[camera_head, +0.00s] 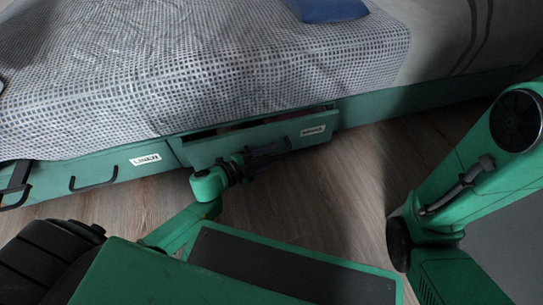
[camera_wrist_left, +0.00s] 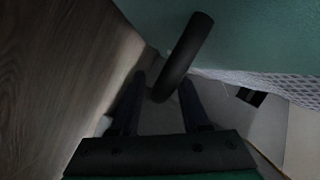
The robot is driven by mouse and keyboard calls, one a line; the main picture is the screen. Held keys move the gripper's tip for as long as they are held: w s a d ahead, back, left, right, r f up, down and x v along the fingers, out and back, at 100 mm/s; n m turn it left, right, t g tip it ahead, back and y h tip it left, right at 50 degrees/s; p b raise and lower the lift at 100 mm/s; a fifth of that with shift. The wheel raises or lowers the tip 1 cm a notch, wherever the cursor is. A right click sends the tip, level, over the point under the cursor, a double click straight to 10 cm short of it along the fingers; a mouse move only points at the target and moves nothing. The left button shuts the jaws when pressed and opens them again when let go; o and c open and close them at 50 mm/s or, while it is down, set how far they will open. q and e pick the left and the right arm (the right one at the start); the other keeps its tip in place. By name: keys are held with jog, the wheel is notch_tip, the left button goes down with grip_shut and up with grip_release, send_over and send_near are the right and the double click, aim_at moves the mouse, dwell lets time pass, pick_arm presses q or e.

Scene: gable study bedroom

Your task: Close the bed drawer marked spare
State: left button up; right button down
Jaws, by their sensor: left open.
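The spare drawer's green front (camera_head: 220,150) stands out from the bed, with a dark gap above it. Its white label (camera_head: 313,131) is too small to read with certainty. My left gripper (camera_head: 268,153) is at this front, to the left of the label. In the left wrist view, the fingers (camera_wrist_left: 162,92) are apart, and the dark curved handle (camera_wrist_left: 185,58) reaches between them without being clamped. The drawer front also fills the upper right there (camera_wrist_left: 260,35). My right gripper is out of view.
The linen drawer (camera_head: 115,163) to the left looks flush, with a dark handle (camera_head: 93,182). A grey checked blanket (camera_head: 230,70) hangs over the bed edge above the drawers. A blue pillow (camera_head: 328,9) lies on the bed. Wooden floor (camera_head: 310,195) in front is clear.

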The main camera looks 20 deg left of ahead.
pick_arm(q)
grip_shut()
dwell(1.3)
